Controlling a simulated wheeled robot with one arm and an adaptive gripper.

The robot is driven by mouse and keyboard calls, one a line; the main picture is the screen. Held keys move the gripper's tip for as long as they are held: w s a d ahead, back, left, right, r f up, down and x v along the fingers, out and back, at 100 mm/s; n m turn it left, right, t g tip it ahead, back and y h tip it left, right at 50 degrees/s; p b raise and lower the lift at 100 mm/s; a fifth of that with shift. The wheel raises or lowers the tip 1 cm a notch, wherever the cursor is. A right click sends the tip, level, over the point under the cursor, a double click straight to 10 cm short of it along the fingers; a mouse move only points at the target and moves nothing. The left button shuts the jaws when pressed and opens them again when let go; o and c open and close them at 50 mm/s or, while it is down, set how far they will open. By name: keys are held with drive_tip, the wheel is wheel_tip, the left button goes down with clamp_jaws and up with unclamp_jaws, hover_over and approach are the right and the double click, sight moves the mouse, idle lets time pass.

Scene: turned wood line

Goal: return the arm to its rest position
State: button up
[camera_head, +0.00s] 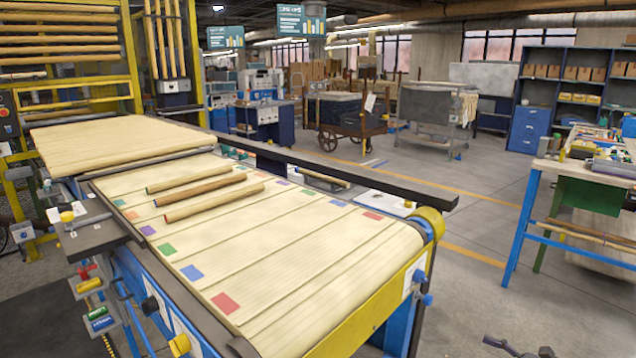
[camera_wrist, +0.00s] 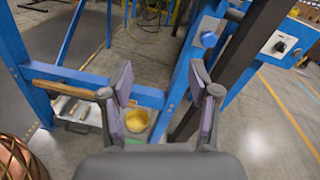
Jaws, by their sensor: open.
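My gripper (camera_wrist: 168,90) is open and empty in the wrist view, with its two padded fingers well apart. Beyond them are the blue legs and beams of a frame (camera_wrist: 182,85) and the floor. Dark parts that look like my gripper (camera_head: 517,348) show at the bottom right edge of the head view, right of the conveyor's near end. The rest of the arm is out of the head view.
The belt conveyor (camera_head: 300,262) carries three wooden rods (camera_head: 195,190). A workbench (camera_head: 590,172) stands at right. A yellow round object (camera_wrist: 137,120) and a patterned copper-coloured object (camera_wrist: 18,160) show in the wrist view. The floor (camera_head: 480,290) between conveyor and workbench is clear.

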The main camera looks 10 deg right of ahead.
drive_tip(key=w+a+r+n+g+y+p, duration=0.1)
drive_tip(key=a+r+n+g+y, duration=0.15)
drive_tip(key=a+r, duration=0.45)
drive_tip(key=w+a+r+n+g+y+p, duration=0.1)
drive_tip(key=a+r+n+g, duration=0.3)
drive_tip(key=a, duration=0.5)
drive_tip(key=s+a+r+n+g+h+p, duration=0.2)
drive_tip(key=s+a+r+n+g, duration=0.25)
drive_tip(key=a, duration=0.55)
drive_tip(key=s+a+r+n+g+h+p, duration=0.2)
drive_tip(key=s+a+r+n+g+h, duration=0.25)
drive_tip(key=a, duration=0.55)
drive_tip(key=s+d+r+n+h+p, duration=0.1)
drive_tip(key=s+r+n+h+p, duration=0.1)
drive_tip(key=s, duration=0.9)
drive_tip(key=s+r+n+h+p, duration=0.3)
drive_tip(key=s+n+h, duration=0.3)
drive_tip(key=s, duration=0.5)
drive_tip(key=shift+d+r+n+h, duration=0.3)
drive_tip(key=shift+d+r+n, duration=0.1)
drive_tip(key=shift+r+n, duration=0.15)
